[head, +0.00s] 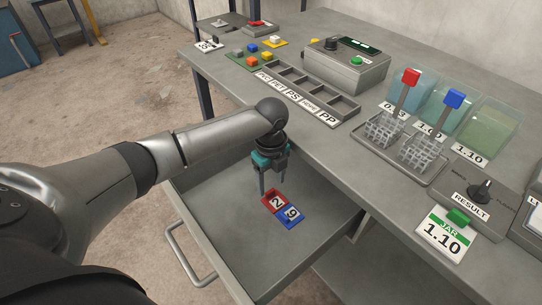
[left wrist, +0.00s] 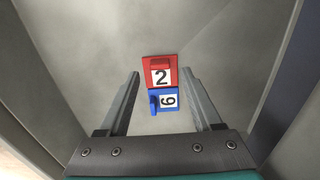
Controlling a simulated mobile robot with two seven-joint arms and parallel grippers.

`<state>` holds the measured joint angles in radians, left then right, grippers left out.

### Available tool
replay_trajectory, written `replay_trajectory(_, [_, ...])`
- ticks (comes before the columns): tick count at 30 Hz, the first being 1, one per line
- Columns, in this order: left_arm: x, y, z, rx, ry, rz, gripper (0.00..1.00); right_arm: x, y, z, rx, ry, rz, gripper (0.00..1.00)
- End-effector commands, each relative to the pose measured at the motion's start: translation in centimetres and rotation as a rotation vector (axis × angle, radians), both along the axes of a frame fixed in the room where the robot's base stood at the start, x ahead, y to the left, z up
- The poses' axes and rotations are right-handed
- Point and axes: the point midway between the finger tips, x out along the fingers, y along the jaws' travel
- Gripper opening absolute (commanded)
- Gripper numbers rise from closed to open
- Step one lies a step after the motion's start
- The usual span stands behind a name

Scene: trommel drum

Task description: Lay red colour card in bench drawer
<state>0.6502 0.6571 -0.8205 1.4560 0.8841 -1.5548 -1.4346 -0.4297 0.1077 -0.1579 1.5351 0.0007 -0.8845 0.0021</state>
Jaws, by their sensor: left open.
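The red colour card (head: 269,197), marked 2, lies flat on the floor of the open bench drawer (head: 217,240). A blue card (head: 293,220), marked 9, lies right against it. My left gripper (head: 272,194) points down into the drawer, with its fingers beside the red card. In the left wrist view the red card (left wrist: 158,66) lies just beyond the fingertips and the blue card (left wrist: 166,101) lies between the fingers. The left gripper (left wrist: 161,74) is open and holds nothing. My right gripper is in neither view.
The drawer walls stand around the gripper. Most of the drawer floor is bare.

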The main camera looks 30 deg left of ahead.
Motion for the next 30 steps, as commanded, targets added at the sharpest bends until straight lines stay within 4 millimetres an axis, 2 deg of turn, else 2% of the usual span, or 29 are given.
replay_trajectory(1, [0.0,0.0,0.8,-0.001,-0.002,0.0,0.66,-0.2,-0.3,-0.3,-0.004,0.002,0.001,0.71])
replay_trajectory(18, [0.0,0.0,6.8,-0.001,-0.001,0.0,0.66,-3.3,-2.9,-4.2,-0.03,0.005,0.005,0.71])
replay_trajectory(24, [0.0,0.0,8.2,-0.001,-0.001,-0.001,0.66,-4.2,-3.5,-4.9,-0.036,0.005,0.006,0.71])
replay_trajectory(30, [0.0,0.0,8.6,-0.001,0.0,0.0,0.66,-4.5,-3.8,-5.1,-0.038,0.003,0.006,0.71])
